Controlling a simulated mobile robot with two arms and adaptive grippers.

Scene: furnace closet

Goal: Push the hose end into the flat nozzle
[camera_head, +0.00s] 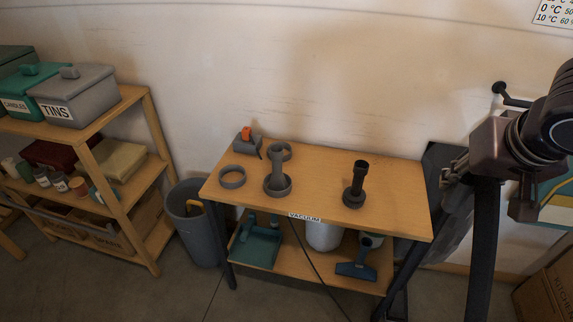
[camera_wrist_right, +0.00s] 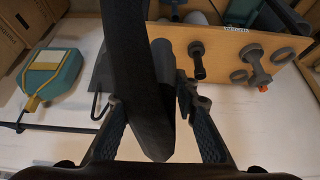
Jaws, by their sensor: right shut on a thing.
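My right gripper (camera_head: 487,182) is shut on a thick dark hose (camera_head: 484,255), to the right of the wooden table. The hose hangs down out of the picture. In the right wrist view the hose (camera_wrist_right: 138,70) runs between the fingers, and one end lies near the palm. A dark upright tube with a round grey base (camera_head: 354,196) stands on the tabletop, apart from the gripper. A blue wide, flat head (camera_head: 356,271) lies on the lower shelf. I cannot tell which of these is the flat nozzle. My left gripper is not in view.
The wooden table (camera_head: 400,195), labelled VACUUM, also bears a grey upright piece (camera_head: 276,172), a grey ring (camera_head: 232,177) and a small grey box. A bin (camera_head: 195,225) and a shelf (camera_head: 140,97) stand left. A cardboard box (camera_head: 545,295) is at lower right. The table's right front is clear.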

